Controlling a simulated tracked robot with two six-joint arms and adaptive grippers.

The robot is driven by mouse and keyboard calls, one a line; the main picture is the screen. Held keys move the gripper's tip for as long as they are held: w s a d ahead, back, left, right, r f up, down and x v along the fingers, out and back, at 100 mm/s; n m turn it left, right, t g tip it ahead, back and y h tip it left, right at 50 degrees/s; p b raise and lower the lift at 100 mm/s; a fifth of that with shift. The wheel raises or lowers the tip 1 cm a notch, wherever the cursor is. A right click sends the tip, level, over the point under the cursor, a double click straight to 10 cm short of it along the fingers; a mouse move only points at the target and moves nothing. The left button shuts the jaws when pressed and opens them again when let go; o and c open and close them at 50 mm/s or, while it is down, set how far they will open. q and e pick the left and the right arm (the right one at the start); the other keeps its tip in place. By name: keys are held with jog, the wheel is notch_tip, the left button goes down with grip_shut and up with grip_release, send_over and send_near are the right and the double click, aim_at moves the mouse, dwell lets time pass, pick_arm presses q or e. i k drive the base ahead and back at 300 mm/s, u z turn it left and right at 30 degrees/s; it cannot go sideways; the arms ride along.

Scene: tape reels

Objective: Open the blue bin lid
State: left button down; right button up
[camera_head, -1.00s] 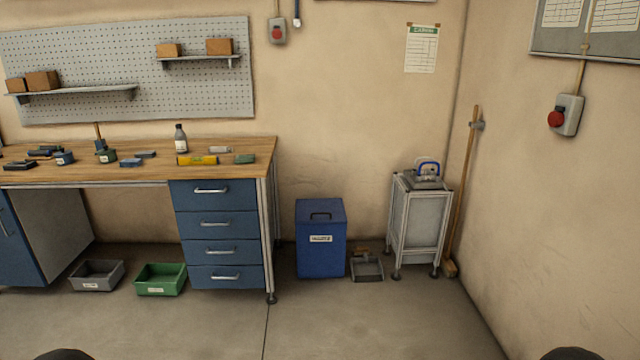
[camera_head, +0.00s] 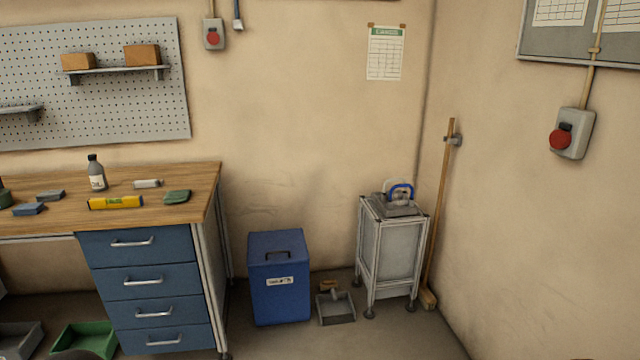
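The blue bin (camera_head: 281,298) stands on the floor against the back wall, between the workbench and a small metal stand. Its blue lid (camera_head: 262,245) is shut, with a dark handle (camera_head: 284,253) on it. A white label is on the bin's front. Neither of my grippers can be made out; only a dark rounded piece, probably part of my own body, shows at the bottom left edge.
The workbench with blue drawers (camera_head: 146,277) is left of the bin. A dustpan (camera_head: 336,308) lies just right of it, then the metal stand (camera_head: 391,258) and a broom (camera_head: 440,215) in the corner. Green (camera_head: 88,338) and grey bins sit on the floor at lower left.

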aim_at(278, 247)
jog(key=z, duration=0.05)
jog(key=i, duration=1.35)
jog(key=u, duration=0.55)
jog(key=i, duration=1.75)
jog(key=u, duration=0.4)
